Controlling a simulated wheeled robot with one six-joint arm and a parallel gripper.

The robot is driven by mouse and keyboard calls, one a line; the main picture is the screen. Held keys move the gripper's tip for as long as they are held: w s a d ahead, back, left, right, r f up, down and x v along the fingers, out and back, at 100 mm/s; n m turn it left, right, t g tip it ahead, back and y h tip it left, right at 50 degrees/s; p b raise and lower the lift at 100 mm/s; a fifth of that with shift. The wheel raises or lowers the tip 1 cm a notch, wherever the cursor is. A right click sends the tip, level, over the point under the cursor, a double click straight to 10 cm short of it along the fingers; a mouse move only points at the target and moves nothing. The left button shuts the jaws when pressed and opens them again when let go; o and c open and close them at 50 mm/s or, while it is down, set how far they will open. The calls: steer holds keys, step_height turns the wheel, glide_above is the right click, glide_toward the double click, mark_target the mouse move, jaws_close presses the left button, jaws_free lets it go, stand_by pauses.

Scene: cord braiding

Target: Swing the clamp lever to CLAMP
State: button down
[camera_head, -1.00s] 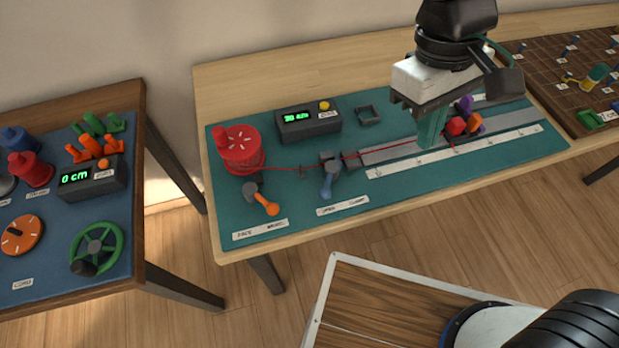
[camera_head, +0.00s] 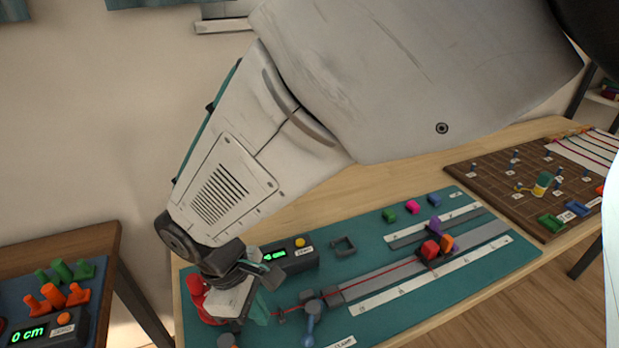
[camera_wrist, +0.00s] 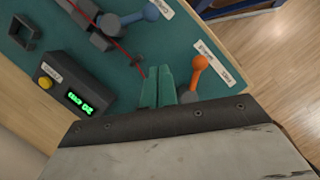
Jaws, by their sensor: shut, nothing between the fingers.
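The blue clamp lever (camera_head: 310,325) stands on the teal mat beside a dark clamp block on the red cord (camera_head: 380,273). Its handle points toward the front edge of the mat. In the wrist view the blue lever (camera_wrist: 135,18) lies near the top, with its ball end toward a white label. My gripper (camera_head: 262,312) is shut and empty, left of the blue lever and apart from it. In the wrist view my shut teal fingers (camera_wrist: 160,84) are close to an orange lever (camera_wrist: 196,72); I cannot tell whether they touch it.
A red spool (camera_head: 197,296) is partly hidden behind my gripper. A counter box (camera_head: 290,256) stands behind the cord. A carriage with red, orange and purple pieces (camera_head: 432,248) sits on the rail to the right. A second table (camera_head: 95,243) is at left.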

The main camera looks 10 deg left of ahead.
mark_target(311, 325)
steer(key=x, duration=0.3)
steer(key=shift+d+f, duration=0.15)
steer(key=shift+f, duration=0.2)
steer(key=d, duration=0.2)
steer(key=shift+d+f, duration=0.2)
steer(key=shift+d, duration=0.1)
steer(key=shift+d+f, duration=0.15)
steer(key=shift+d, duration=0.5)
